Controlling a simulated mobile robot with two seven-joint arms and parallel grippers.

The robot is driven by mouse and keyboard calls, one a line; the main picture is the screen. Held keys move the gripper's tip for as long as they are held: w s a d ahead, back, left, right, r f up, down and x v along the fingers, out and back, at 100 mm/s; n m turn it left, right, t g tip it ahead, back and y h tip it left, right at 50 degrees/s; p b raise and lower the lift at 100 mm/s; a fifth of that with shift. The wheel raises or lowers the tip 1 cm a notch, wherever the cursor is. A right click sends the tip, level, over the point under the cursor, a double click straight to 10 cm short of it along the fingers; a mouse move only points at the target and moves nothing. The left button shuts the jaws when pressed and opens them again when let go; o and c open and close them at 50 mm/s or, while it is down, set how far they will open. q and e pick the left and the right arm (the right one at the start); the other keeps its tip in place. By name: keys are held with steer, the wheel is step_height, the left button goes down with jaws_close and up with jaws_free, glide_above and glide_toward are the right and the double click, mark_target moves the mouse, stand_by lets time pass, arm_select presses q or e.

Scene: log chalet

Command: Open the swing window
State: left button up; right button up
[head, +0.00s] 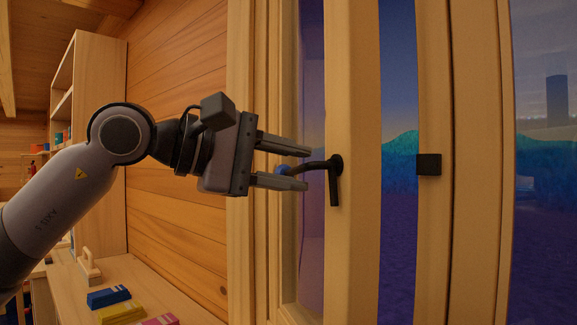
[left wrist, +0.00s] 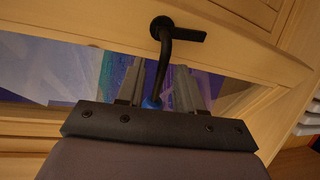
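The swing window's wooden sash (head: 352,75) stands in front of me, its narrow pane (head: 313,90) seen at a steep angle. A strip of outdoor scenery shows between the sash and the post to its right, so the sash looks ajar. A black handle (head: 335,165) is on the sash, and its curved bar reaches left to a blue tip (head: 282,170). The handle also shows in the left wrist view (left wrist: 165,30). My left gripper (head: 308,168) is open, with one finger above and one below the bar, apart from it. My right gripper is out of view.
A black catch block (head: 428,164) sits on the post right of the sash. A log wall (head: 175,120) lies to the left. Below it, a wooden bench (head: 130,272) holds colored blocks, near a tall shelf (head: 95,130).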

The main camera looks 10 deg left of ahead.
arm_select(q)
steer(key=shift+s+a, duration=0.25)
steer(key=shift+a, duration=0.1)
steer(key=b+v, duration=0.1)
steer(key=v, duration=0.5)
